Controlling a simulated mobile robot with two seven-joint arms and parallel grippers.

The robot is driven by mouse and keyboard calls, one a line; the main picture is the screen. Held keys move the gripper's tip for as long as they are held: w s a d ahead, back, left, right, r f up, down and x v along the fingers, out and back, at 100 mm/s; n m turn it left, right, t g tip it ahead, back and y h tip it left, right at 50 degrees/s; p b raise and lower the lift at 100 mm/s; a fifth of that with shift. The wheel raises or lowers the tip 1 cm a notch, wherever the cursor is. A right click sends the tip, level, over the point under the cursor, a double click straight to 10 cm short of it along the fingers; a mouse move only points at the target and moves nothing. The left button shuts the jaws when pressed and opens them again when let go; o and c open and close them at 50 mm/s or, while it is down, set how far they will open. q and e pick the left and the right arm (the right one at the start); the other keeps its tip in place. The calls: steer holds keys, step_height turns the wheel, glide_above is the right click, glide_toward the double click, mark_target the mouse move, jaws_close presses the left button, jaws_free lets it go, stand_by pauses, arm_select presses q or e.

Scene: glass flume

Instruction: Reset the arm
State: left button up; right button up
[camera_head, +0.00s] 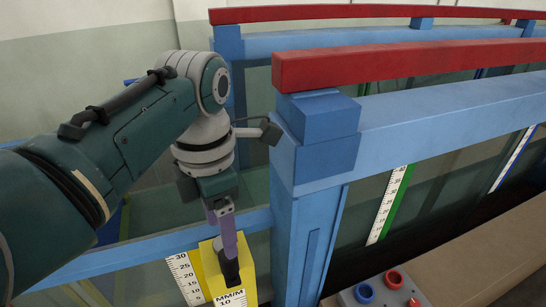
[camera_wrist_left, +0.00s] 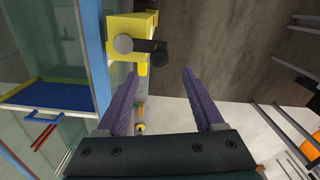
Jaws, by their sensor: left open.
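My left arm comes in from the left, and its gripper (camera_head: 227,245) points down beside the tall blue corner post of the flume. Its two purple fingers are spread apart with nothing between them in the left wrist view (camera_wrist_left: 160,74). In the left wrist view the yellow block (camera_wrist_left: 119,24) carries a round grey knob and a black handle, which lie beyond the fingertips. I cannot tell whether a finger touches the handle. My right gripper is not in view.
The blue corner post (camera_head: 308,235) and the red-topped rail (camera_head: 400,65) stand close to the right of my arm. White scales (camera_head: 390,205) line the glass. A grey box with blue and red buttons (camera_head: 378,290) stands at the front. Open floor (camera_wrist_left: 230,50) shows beyond the fingers.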

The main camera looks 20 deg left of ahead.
arm_select(q)
steer(key=s+a+r+m+t, duration=0.1)
steer(key=s+r+m+t, duration=0.1)
steer(key=s+m, duration=0.95)
steer(key=s+a+r+m+t, duration=0.15)
steer(key=s+m, duration=0.55)
steer(key=m, duration=1)
step_height(320, 180, up, 15)
steer(key=d+m+p, duration=0.1)
steer(key=p, duration=1.2)
steer(key=shift+s+p, duration=0.3)
steer(key=shift+s, duration=0.1)
steer(key=shift+d+m, duration=0.1)
steer(key=shift+m, duration=0.15)
